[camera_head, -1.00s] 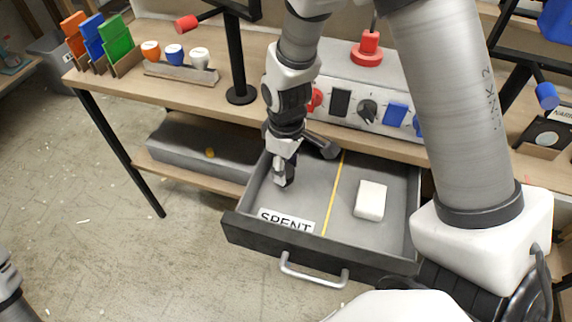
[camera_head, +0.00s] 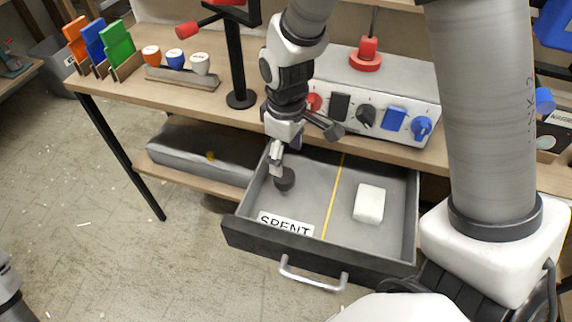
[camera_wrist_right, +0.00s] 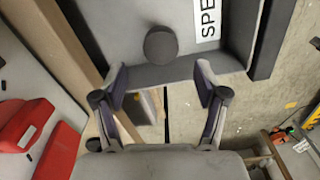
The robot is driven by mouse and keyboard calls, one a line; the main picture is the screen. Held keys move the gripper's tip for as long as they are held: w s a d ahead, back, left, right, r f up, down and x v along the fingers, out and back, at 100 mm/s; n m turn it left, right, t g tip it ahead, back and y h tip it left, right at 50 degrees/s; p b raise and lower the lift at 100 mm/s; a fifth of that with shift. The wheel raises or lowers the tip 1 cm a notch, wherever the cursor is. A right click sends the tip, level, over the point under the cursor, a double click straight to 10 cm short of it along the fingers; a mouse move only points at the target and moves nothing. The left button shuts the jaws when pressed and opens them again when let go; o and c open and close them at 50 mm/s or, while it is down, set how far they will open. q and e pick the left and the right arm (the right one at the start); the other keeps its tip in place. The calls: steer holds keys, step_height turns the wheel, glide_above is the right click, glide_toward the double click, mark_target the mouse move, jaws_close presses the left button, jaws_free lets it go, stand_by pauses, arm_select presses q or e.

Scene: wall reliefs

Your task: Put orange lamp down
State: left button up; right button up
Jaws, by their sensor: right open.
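A dark round lamp-like piece (camera_head: 284,179) lies in the left half of the open drawer, behind the SPENT label (camera_head: 286,223). No orange shows on it. In the right wrist view the dark round piece (camera_wrist_right: 160,45) lies just beyond my fingertips. My right gripper (camera_head: 276,160) is open above and beside this piece, its fingers apart with nothing between them (camera_wrist_right: 162,85). An orange-and-white lamp-like piece (camera_head: 151,55) stands in a small rack on the bench, beside a blue and a white one. My left gripper is not visible; only part of that arm shows at the left edge.
The grey drawer (camera_head: 310,252) has a yellow dividing line (camera_head: 333,195). A white block (camera_head: 369,203) lies in its right half. The control panel (camera_head: 375,95) with knobs stands on the bench above. A black post (camera_head: 236,60) rises left of my right arm.

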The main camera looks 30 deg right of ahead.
mark_target(286, 176)
step_height(286, 176, up, 7)
steer(key=shift+f, duration=0.2)
